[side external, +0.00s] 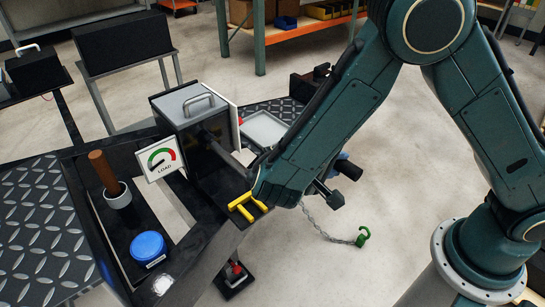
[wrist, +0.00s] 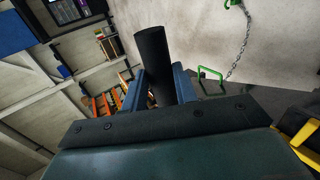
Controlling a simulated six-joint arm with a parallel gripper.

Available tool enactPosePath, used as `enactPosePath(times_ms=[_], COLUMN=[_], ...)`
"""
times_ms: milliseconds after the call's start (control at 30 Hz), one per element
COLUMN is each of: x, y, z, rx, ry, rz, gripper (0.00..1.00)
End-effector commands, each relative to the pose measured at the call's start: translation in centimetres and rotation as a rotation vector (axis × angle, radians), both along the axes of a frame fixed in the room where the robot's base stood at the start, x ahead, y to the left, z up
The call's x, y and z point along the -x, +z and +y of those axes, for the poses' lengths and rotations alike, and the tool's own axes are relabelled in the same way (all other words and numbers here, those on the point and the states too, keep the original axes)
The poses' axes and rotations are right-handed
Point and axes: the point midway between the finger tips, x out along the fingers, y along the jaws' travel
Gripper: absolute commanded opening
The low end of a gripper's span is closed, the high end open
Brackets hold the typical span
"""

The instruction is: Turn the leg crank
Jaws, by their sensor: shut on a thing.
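The crank's black cylindrical handle (side external: 348,170) sticks out beside my wrist, at the right of the trailer tongue in the side view. In the wrist view the handle (wrist: 154,62) stands between my two blue fingers and rises past them. My gripper (wrist: 157,85) is shut on this handle. In the side view only a bit of a blue finger (side external: 342,156) shows by the handle. A short dark bar with a blunt end (side external: 330,194) shows just below it. My arm hides the rest of the crank and the leg's top.
A black box with a LOAD gauge (side external: 161,159) stands on the frame. Yellow handles (side external: 247,207) lie close beside my wrist. A chain (side external: 325,232) with a green hook (side external: 362,237) hangs near the floor. A blue-capped can (side external: 148,247) sits at left.

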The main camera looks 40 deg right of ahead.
Motion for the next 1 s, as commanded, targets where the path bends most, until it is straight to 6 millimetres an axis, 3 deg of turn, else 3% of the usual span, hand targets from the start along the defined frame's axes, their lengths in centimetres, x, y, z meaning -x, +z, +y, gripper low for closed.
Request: enactPosePath(times_ms=[667, 700, 767, 1000], x=[-0.23, -0.23, -0.21, -0.11], y=[-0.18, -0.18, -0.17, -0.11], z=[0.42, 0.43, 0.4, 0.2], rx=[-0.011, -0.011, -0.01, -0.005], ry=[0.011, 0.012, 0.01, 0.005], rz=[-0.003, -0.002, -0.003, -0.001], gripper=[0.0, 0.37, 0.48, 0.5])
